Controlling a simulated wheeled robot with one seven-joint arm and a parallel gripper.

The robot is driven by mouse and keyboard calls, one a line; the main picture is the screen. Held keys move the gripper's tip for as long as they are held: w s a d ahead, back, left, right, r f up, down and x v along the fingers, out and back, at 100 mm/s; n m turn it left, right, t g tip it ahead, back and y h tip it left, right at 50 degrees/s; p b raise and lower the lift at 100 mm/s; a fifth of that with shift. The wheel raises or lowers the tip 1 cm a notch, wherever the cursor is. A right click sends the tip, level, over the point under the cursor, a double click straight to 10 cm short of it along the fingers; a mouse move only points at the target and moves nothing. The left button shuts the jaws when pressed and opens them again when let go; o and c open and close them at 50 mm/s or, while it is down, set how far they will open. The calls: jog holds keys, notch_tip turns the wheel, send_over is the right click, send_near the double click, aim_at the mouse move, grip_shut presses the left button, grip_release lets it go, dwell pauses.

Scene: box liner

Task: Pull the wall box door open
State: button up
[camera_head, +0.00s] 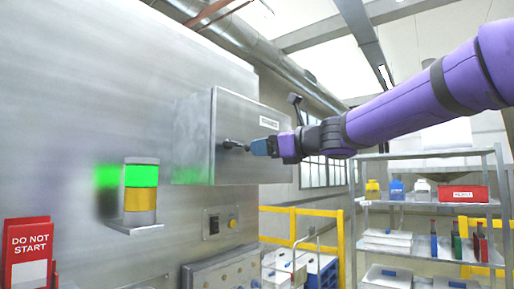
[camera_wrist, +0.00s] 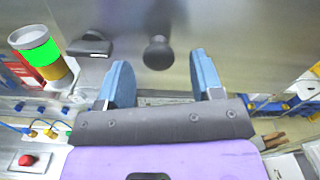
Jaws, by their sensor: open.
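The grey metal wall box (camera_head: 250,110) is mounted on the metal wall, and its door looks shut. A dark round knob (camera_wrist: 157,53) sticks out from the door face, with a flat dark latch or handle (camera_wrist: 91,45) to its left in the wrist view. My gripper (camera_head: 252,147) is in front of the door at the knob's height. In the wrist view my gripper (camera_wrist: 159,72) has its two blue fingers apart, and the knob appears between and just beyond the tips. I see no contact. In the head view the gripper partly hides the door hardware.
A green and yellow signal light (camera_head: 141,190) stands on a bracket left of the box. A red sign (camera_head: 28,255) is lower left. A control panel (camera_head: 222,270) lies below the box. A shelf rack (camera_head: 430,207) and yellow railing (camera_head: 300,212) stand at right.

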jog(key=shift+x, duration=1.7)
jog(key=shift+s, duration=0.1)
grip_shut()
